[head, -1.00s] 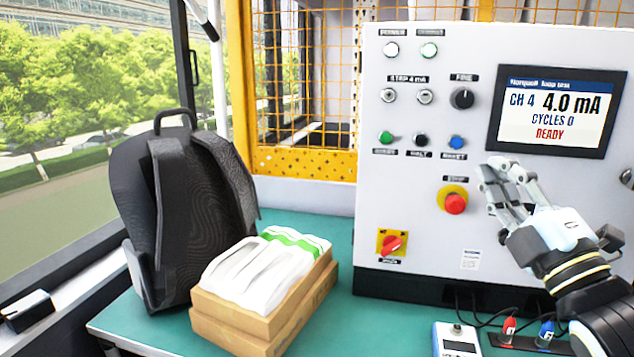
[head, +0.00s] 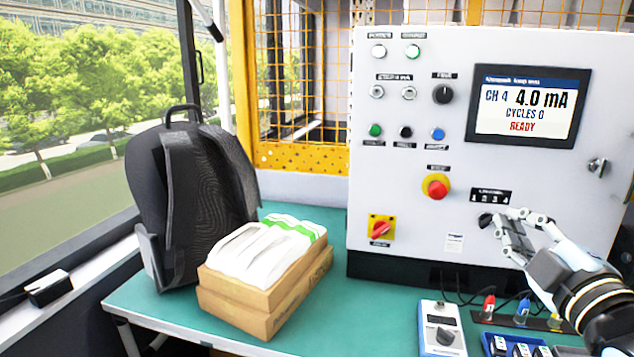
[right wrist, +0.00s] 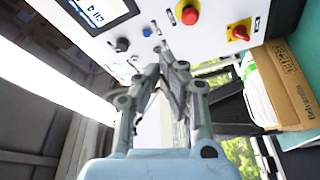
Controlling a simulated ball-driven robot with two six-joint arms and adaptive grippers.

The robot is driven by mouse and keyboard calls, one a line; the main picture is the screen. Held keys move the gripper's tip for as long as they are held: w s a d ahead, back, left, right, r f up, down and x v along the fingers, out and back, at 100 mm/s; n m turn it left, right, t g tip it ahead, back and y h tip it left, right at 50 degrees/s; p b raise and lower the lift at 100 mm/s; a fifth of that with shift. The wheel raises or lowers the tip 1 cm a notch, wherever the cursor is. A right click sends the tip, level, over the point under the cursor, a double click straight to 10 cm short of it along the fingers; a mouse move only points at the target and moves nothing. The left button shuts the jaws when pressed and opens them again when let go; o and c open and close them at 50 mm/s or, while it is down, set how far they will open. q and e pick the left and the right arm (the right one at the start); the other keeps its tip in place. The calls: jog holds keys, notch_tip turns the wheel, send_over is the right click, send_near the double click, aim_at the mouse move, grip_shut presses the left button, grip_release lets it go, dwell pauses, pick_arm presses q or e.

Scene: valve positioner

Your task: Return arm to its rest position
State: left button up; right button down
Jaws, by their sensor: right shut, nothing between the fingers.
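My right gripper (head: 508,224) is in front of the lower right of the grey control panel (head: 380,95) in the head view. Its fingers are closed together and hold nothing. The fingertips are close to a black selector knob (head: 486,220) under a label numbered 1 to 4; I cannot tell if they touch it. In the right wrist view the closed fingers (right wrist: 163,55) point toward the panel, with a black knob (right wrist: 122,44) to their left. The screen (head: 528,105) reads CH 4, 4.0 mA, CYCLES 0, READY. My left gripper is not in view.
A red stop button (head: 436,187) and a red-yellow switch (head: 381,227) are on the panel. A calibrator box (head: 441,328) and cable plugs (head: 488,307) are on the green bench. A cardboard box (head: 250,305) and a black backpack (head: 190,200) stand at left.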

jog(key=s+d+f+m+g+h, duration=0.1)
jog(key=s+f+m+g+h, duration=0.1)
jog(key=s+f+m+g, duration=0.65)
jog(key=s+a+f+m+g, duration=0.1)
jog(key=s+f+m+g, duration=0.2)
jog(key=s, duration=0.6)
jog(key=s+f+m+g, duration=0.1)
jog(key=s+f+g, duration=0.3)
jog(key=s, duration=0.5)
jog(key=s+d+f+g+b, duration=0.1)
jog(key=s+f+b, duration=0.15)
jog(key=f, duration=1.45)
jog(key=s+d+f+g+b, duration=0.1)
jog(key=f+b, duration=0.3)
jog(key=f, duration=1.4)
pick_arm(q)
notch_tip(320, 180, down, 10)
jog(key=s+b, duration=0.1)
jog(key=b, duration=0.2)
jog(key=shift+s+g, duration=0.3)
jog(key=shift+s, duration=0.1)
pick_arm(e)
jog(key=s+d+f, duration=0.1)
jog(key=s+f, duration=1.6)
jog(key=shift+s+f+m+y, duration=0.2)
jog(key=shift+s+m+y, duration=0.1)
jog(key=shift+m+y, duration=0.15)
